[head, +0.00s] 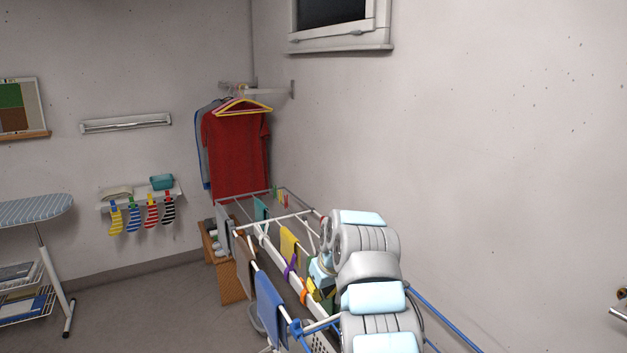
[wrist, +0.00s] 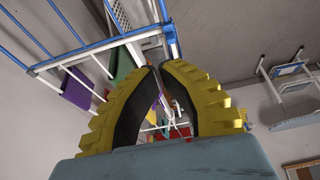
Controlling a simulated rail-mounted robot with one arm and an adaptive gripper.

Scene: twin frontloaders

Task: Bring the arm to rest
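My arm (head: 368,268), grey with pale blue covers, is folded at the lower right of the head view, in front of the drying rack. My gripper (wrist: 158,67) has yellow ridged fingers with black inner pads. In the wrist view the fingertips come together with only a thin gap, and nothing is held between them. In the head view the gripper is partly hidden behind my arm, with a bit of yellow showing above the rack.
The drying rack (head: 311,216) runs alongside and below my arm, with a blue cloth (head: 270,304) and other cloths hanging. A red shirt (head: 236,148) hangs at the back. An ironing board (head: 32,209) stands left. The floor (head: 165,300) between is clear.

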